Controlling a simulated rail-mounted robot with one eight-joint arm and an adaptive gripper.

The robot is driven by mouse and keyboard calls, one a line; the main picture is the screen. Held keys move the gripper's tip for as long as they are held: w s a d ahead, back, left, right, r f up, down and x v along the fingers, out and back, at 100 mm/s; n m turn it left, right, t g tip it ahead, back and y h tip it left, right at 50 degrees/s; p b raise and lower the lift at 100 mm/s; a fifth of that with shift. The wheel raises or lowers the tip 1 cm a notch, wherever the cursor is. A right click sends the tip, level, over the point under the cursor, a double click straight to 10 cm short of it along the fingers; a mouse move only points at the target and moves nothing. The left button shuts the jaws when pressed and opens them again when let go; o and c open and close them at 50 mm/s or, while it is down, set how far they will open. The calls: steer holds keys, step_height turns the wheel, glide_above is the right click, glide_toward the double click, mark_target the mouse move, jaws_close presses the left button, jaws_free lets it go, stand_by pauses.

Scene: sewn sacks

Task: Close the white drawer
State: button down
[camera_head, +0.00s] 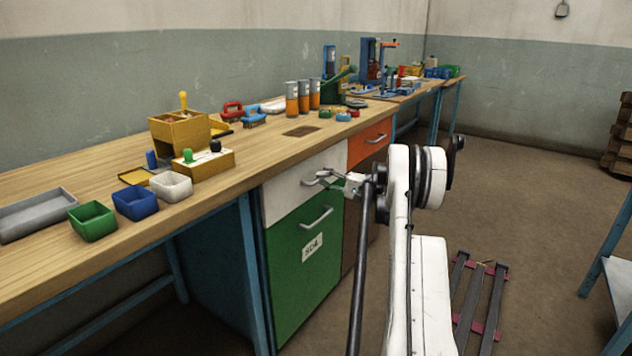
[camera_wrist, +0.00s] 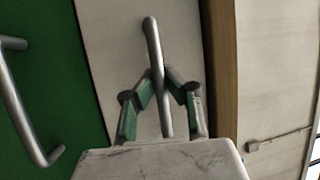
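The white drawer (camera_head: 283,196) is under the bench top, above a green door (camera_head: 290,262). Its front looks about level with the green door; I cannot tell whether it stands slightly out. Its grey bar handle (camera_head: 311,181) shows at the upper middle of the front. My gripper (camera_head: 336,180) is at this handle. In the wrist view, the drawer front is a pale panel, and the handle (camera_wrist: 152,38) runs between the two green-padded fingers of my gripper (camera_wrist: 159,78). The fingertips lean in against the handle from both sides.
The wooden bench top (camera_head: 130,240) overhangs the drawer. An orange drawer (camera_head: 369,142) is to the right. The green door's handle (camera_head: 316,218) is just below. Small bins (camera_head: 135,202) and tools stand on the bench. A rack-like object (camera_head: 480,300) lies on otherwise open floor.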

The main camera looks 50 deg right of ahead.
steer(key=shift+w+a, duration=0.1)
steer(key=shift+w, duration=0.35)
steer(key=c, duration=1.8)
jaws_free()
steer(key=shift+o, duration=0.2)
steer(key=shift+s, duration=0.15)
steer(key=v, duration=1.2)
